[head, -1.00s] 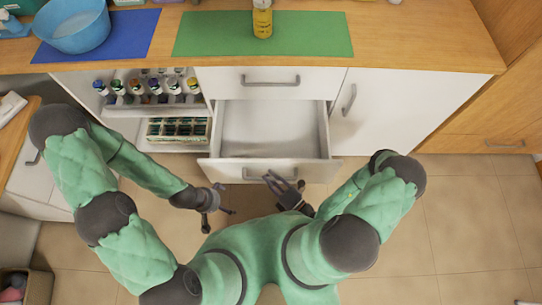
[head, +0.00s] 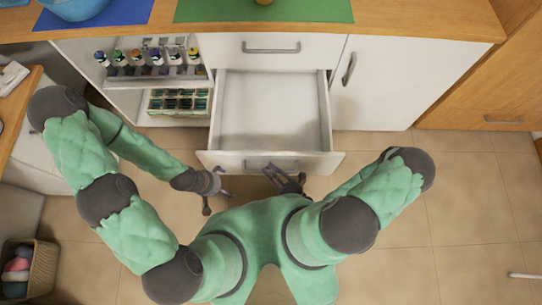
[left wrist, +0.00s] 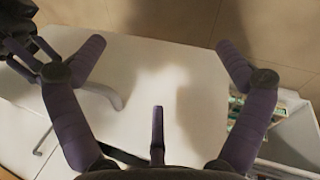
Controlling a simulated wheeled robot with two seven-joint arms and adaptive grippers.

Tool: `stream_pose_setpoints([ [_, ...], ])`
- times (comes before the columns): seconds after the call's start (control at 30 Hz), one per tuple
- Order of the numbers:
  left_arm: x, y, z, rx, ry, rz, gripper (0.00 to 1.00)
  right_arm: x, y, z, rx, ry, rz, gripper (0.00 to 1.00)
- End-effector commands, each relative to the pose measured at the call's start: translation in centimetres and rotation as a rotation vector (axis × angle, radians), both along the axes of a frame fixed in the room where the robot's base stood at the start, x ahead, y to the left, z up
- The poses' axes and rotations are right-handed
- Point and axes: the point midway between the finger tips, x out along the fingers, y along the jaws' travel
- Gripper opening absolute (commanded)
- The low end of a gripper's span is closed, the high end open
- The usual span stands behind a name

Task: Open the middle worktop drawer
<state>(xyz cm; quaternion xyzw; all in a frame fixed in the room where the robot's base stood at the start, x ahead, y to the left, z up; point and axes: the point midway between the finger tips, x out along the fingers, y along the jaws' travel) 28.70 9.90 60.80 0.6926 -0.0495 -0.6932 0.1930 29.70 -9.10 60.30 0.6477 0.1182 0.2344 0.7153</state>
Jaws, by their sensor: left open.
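The middle worktop drawer (head: 270,115) is white, empty and pulled well out below a shut top drawer (head: 270,60). Its front has a grey bar handle (head: 257,165). My right gripper (head: 285,174) is at the right part of this handle; whether its fingers close on the bar is unclear. My left gripper (head: 216,193) is open and empty, just below the drawer's front left corner. In the left wrist view, its spread purple fingers (left wrist: 160,70) face a white panel, with a handle (left wrist: 100,93) at the left and part of my right gripper (left wrist: 25,55).
Open shelves (head: 150,60) with bottles and a box (head: 178,102) are left of the drawer. A shut white cabinet door (head: 385,85) is to its right. A wicker basket (head: 30,272) stands at lower left.

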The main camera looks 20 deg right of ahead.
Motion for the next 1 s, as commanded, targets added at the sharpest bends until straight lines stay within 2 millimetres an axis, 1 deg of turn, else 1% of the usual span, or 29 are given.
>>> stream_pose_setpoints([
  [0.03,0.0,0.0,0.0,0.0,0.0,0.0,1.0,0.1,-0.2,-0.1,-0.006,-0.001,-0.003,0.37],
  [0.07,0.0,0.0,0.0,0.0,0.0,0.0,1.0,0.1,-0.2,-0.1,-0.005,-0.001,-0.003,0.46],
  [0.1,0.0,0.0,0.0,0.0,0.0,0.0,1.0,0.1,-0.2,-0.1,-0.005,-0.001,-0.003,0.49],
  [0.53,0.0,0.0,0.0,0.0,0.0,0.0,1.0,0.0,-0.1,0.0,-0.001,0.0,-0.001,0.49],
  [0.67,0.0,0.0,0.0,0.0,0.0,0.0,1.0,-0.3,-0.3,-0.1,0.0,0.001,-0.003,0.49],
  [0.77,0.0,0.0,0.0,0.0,0.0,0.0,1.0,-0.8,-0.7,-0.2,0.001,0.002,-0.005,0.49],
  [1.0,0.0,0.0,0.0,0.0,0.0,0.0,1.0,-2.9,-1.9,-0.6,-0.001,0.002,-0.007,0.49],
])
